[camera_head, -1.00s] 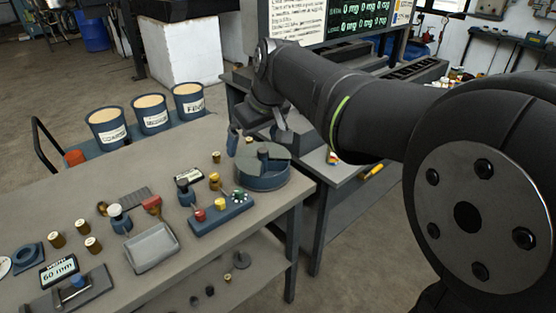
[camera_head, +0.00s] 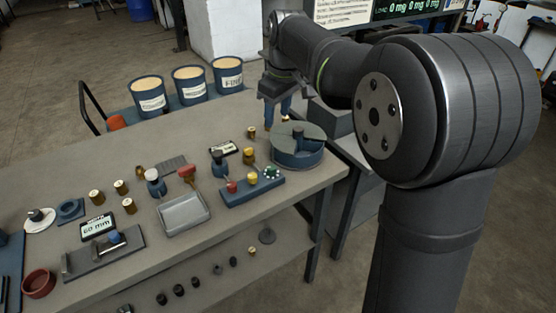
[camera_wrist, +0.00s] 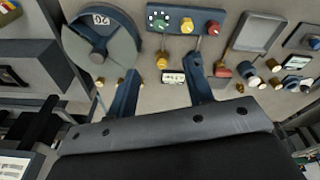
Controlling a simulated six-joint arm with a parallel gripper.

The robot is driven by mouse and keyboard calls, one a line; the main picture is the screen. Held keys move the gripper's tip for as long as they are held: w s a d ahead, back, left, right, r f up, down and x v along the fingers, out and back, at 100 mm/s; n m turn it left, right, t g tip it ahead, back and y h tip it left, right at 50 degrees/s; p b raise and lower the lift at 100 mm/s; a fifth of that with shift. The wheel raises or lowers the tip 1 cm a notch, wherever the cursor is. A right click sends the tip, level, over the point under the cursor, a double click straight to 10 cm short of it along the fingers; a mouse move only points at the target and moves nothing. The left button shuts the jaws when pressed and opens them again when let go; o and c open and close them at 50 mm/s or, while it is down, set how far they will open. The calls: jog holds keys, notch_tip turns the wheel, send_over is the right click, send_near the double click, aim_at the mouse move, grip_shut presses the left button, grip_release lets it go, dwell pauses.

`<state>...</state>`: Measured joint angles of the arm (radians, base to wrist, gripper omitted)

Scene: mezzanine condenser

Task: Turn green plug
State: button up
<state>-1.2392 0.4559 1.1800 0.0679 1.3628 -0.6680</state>
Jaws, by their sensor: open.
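The green plug (camera_head: 271,172), with white spots, stands at the right end of a small blue block (camera_head: 238,195) on the workbench. A yellow plug (camera_head: 252,178) and a red plug (camera_head: 231,186) stand beside it in a row. In the wrist view the green plug (camera_wrist: 159,20) shows near the top, above the space between my fingers. My gripper (camera_head: 277,124) has two blue fingers pointing down behind the round slotted drum (camera_head: 285,158), apart from the plug. In the wrist view my gripper (camera_wrist: 163,67) is open and empty.
The drum stands close to the plug block. A grey tray (camera_head: 186,222), a red-handled tool (camera_head: 187,172), a small display (camera_head: 223,149) and several brass weights (camera_head: 97,196) lie around. Three labelled buckets (camera_head: 188,83) stand behind the bench. The bench top behind the small parts is mostly bare.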

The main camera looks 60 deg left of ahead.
aim_at(270, 166)
jog(key=a+f, duration=0.1)
jog(key=f, duration=0.5)
jog(key=a+f+n+h, duration=0.1)
jog(key=f, duration=0.6)
jog(key=a+f+n, duration=0.1)
jog(key=f, duration=0.6)
jog(key=shift+s+a+h, duration=0.2)
jog(key=shift+a+h, duration=0.2)
jog(key=c, duration=1)
